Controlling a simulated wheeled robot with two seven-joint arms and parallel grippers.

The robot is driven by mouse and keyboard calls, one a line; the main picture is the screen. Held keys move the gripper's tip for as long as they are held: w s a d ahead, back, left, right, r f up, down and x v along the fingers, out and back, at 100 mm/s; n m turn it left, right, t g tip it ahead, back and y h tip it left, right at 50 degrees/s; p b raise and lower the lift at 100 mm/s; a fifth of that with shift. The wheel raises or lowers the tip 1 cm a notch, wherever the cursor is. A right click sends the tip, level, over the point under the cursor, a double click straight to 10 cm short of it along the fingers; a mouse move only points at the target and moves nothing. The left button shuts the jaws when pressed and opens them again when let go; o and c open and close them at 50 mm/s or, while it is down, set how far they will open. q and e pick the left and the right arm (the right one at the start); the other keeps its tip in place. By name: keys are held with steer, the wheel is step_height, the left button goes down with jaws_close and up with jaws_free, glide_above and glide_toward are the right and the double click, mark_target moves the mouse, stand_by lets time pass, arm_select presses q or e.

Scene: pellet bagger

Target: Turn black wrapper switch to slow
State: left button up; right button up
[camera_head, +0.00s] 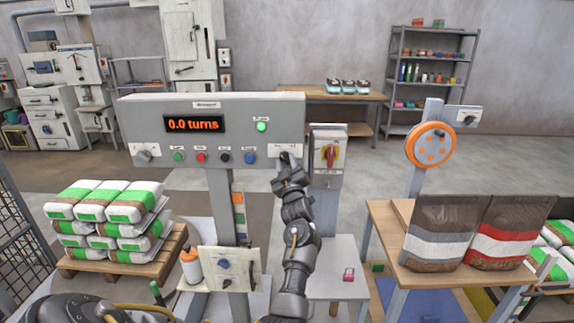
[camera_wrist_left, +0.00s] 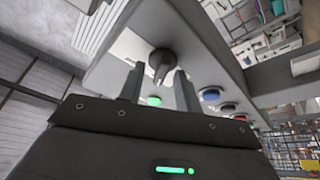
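The grey control panel (camera_head: 225,103) has a display reading "0.0 turns". A black rotary switch at its right end is mostly hidden behind my left gripper (camera_head: 287,163) in the head view. In the left wrist view the black switch (camera_wrist_left: 160,62) shows clearly, with its pointed grip between and just beyond the two fingertips of my left gripper (camera_wrist_left: 158,82). The fingers are apart, with a gap on each side of the switch. I cannot read its label or setting. My right gripper is in neither view.
Green, red, black and blue buttons (camera_head: 249,158) line the panel left of my gripper. A green lamp (camera_head: 261,127) is above it. Another knob (camera_head: 144,153) sits at the panel's left end.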

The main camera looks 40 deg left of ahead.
arm_select(q)
steer(key=shift+f, duration=0.1)
steer(key=b+v, duration=0.2)
steer(key=v, duration=0.5)
steer(key=shift+s+d, duration=0.15)
stand_by(0.4)
